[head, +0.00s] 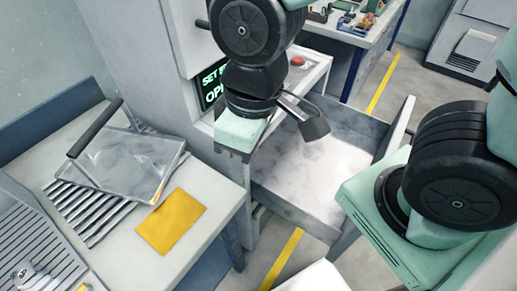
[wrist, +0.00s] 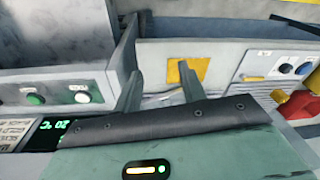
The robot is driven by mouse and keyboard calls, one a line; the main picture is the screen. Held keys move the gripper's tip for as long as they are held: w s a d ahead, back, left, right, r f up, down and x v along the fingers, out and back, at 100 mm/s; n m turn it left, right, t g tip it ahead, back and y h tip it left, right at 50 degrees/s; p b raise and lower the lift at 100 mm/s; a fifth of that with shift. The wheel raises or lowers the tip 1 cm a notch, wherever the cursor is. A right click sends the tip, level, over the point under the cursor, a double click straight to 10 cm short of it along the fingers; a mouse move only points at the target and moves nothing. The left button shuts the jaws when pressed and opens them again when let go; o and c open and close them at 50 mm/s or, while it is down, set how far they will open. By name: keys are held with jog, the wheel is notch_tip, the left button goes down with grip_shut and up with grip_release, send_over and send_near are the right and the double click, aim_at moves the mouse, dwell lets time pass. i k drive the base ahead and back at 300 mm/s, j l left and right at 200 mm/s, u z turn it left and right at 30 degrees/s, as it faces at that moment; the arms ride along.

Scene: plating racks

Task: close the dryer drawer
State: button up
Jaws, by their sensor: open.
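The dryer drawer (head: 315,165) stands pulled out from the dryer (head: 180,35) in the head view. Its pale, marbled inside is bare where I see it. Its front panel (head: 401,125) is at the right end, partly hidden by my arm. My gripper (head: 232,156) is above the drawer's left, dryer-side end, apart from the front panel. In the wrist view my gripper (wrist: 158,72) shows two dark fingers spread apart with nothing between them. I cannot tell whether they touch anything.
A bench (head: 210,215) at left holds a clear lidded tray (head: 125,160) with a dark handle, slatted racks and a yellow card (head: 171,222). A red button (head: 297,61) sits behind my gripper. Another table (head: 345,35) stands at the back. Floor shows at right.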

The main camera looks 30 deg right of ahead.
aim_at(299, 180)
jog(key=k+l+z, duration=0.2)
jog(key=l, duration=0.15)
jog(key=k+l+z, duration=0.45)
jog(key=l, duration=0.3)
jog(key=k+j+u, duration=0.1)
jog(key=j+u, duration=0.2)
